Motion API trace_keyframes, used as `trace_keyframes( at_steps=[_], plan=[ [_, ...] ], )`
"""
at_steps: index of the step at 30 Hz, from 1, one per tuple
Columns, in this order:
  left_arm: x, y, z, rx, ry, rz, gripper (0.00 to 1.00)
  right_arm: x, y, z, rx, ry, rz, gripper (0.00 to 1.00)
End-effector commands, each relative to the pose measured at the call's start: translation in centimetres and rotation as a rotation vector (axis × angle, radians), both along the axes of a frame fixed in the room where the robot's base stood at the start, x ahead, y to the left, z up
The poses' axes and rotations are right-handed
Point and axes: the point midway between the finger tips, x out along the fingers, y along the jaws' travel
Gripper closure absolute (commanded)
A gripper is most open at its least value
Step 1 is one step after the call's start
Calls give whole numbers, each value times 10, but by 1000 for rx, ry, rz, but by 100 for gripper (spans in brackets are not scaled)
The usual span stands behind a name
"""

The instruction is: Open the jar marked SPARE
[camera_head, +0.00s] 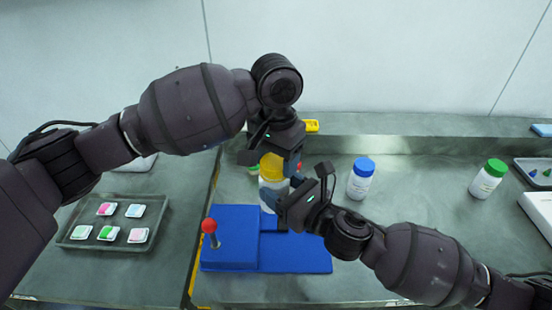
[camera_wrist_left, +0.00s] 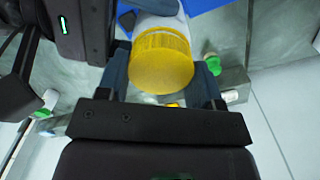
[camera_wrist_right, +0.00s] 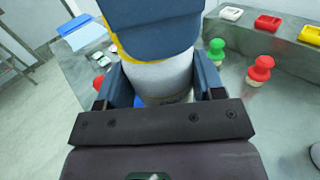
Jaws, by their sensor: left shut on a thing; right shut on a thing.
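A white jar with a yellow lid (camera_head: 271,166) stands upright at the back edge of a blue fixture (camera_head: 295,258). My left gripper (camera_head: 273,160) comes from above and is shut on the yellow lid, which shows between its fingers in the left wrist view (camera_wrist_left: 160,62). My right gripper (camera_head: 284,193) is shut on the white jar body, which shows between its fingers in the right wrist view (camera_wrist_right: 160,80). The lid sits on the jar. The grippers hide much of the jar, and I cannot read any label on it.
A blue-lidded jar (camera_head: 361,178) and a green-lidded jar (camera_head: 487,180) stand to the right. A red-knobbed lever (camera_head: 209,227) rises from the fixture. A grey tray (camera_head: 75,236) with several small tiles lies left. The bench between the two lidded jars is clear.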

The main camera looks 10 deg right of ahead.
Motion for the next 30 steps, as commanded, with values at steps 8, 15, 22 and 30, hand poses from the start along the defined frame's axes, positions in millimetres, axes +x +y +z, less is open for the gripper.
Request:
trace_keyframes(
  at_steps=[8,15,22,30],
  plan=[
    [3,-2,14,-11,-13,4,68,-5,3,-4,-3,5,14,100],
    [3,-1,21,-9,-13,3,68,-5,3,-5,-4,7,12,100],
    [2,-1,21,-5,-7,1,68,-3,1,-4,-3,5,6,100],
    [1,-1,22,-3,-4,0,68,-1,1,-3,-3,4,3,100]
  ],
)
